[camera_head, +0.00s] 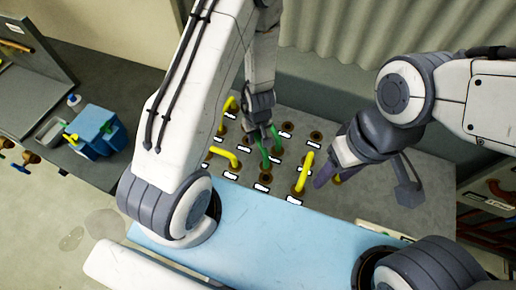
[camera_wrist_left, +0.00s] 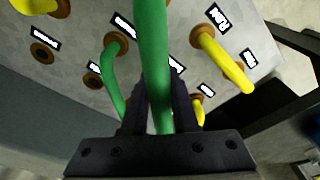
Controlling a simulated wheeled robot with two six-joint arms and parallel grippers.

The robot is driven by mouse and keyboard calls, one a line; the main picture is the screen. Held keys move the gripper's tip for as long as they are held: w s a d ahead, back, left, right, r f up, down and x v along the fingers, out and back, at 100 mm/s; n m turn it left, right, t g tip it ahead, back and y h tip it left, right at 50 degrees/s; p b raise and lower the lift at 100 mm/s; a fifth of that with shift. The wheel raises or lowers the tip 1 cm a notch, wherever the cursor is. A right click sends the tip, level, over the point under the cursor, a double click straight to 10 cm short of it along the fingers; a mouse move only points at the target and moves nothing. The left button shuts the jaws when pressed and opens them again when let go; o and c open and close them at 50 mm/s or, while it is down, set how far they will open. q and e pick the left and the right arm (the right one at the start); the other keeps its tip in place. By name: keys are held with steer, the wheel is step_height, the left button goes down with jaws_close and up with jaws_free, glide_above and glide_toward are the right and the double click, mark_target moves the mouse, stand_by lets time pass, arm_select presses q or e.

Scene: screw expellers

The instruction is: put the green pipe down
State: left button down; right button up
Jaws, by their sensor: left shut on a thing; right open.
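My left gripper (camera_head: 262,130) is shut on a green pipe (camera_wrist_left: 152,60), just above the grey panel (camera_head: 395,170). The held pipe runs up through the middle of the left wrist view; its far end is out of that frame. A second green pipe (camera_wrist_left: 109,78) stands in a brown-ringed hole beside it. In the head view two green pieces show close under the gripper; the panel contact of the held one is unclear. My right gripper (camera_head: 325,175) is by a yellow pipe (camera_head: 304,173) at the panel's right; its fingers are partly hidden.
Several yellow pipes, one at the left (camera_head: 224,156), stand in the panel among empty ringed holes (camera_head: 316,135) and white labels. A blue box (camera_head: 96,130) with yellow and green pieces stands on the dark counter at left. A corrugated wall (camera_head: 400,25) is behind.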

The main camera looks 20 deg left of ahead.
arm_select(q)
step_height(320, 180, down, 4)
steer(key=shift+w+d+b, duration=0.1)
steer(key=shift+b, duration=0.85)
steer(key=shift+f+b, duration=0.85)
steer(key=shift+f, duration=1.2)
arm_select(e)
steer(key=shift+d+f, duration=0.1)
steer(key=shift+f, duration=2.3)
arm_select(q)
steer(key=shift+f, duration=0.15)
arm_select(e)
steer(key=shift+f, duration=0.15)
arm_select(q)
steer(key=c, duration=0.7)
jaws_free()
